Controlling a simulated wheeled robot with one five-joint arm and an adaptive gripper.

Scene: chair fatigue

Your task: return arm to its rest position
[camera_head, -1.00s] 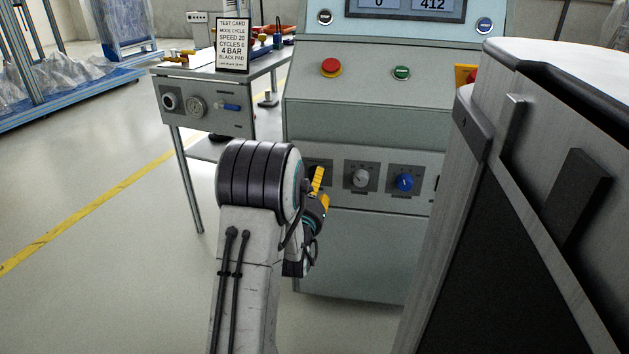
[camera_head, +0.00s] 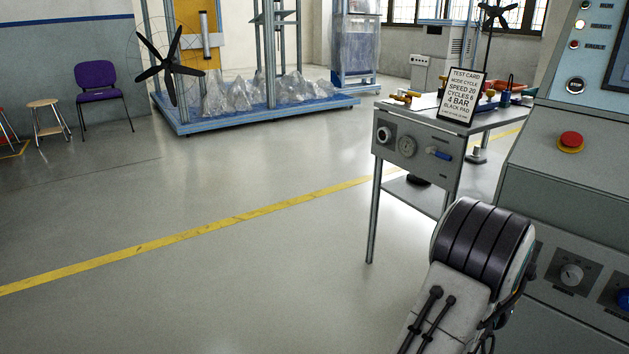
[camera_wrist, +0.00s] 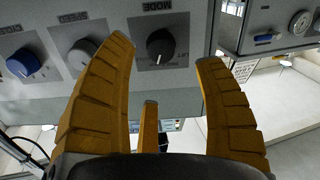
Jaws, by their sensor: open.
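My gripper (camera_wrist: 165,50) shows in the wrist view with its yellow fingers spread apart and nothing between them. A black knob marked MODE (camera_wrist: 160,46) appears beyond the gap between the fingertips, on the machine's grey panel. I cannot tell exactly how far the fingers are from it. A grey knob marked SPEED (camera_wrist: 83,58) and a blue knob (camera_wrist: 23,62) are to its left in that view. In the head view my arm stands at the lower right, in front of the machine panel, and my gripper is hidden there.
The side table (camera_head: 413,172) with the test card (camera_head: 462,96) stands left of the machine (camera_head: 560,190). A red button (camera_head: 571,141) is on the machine. Open floor (camera_head: 220,280) with a yellow line lies to the left. A purple chair (camera_head: 97,78) and blue-framed rig stand far back.

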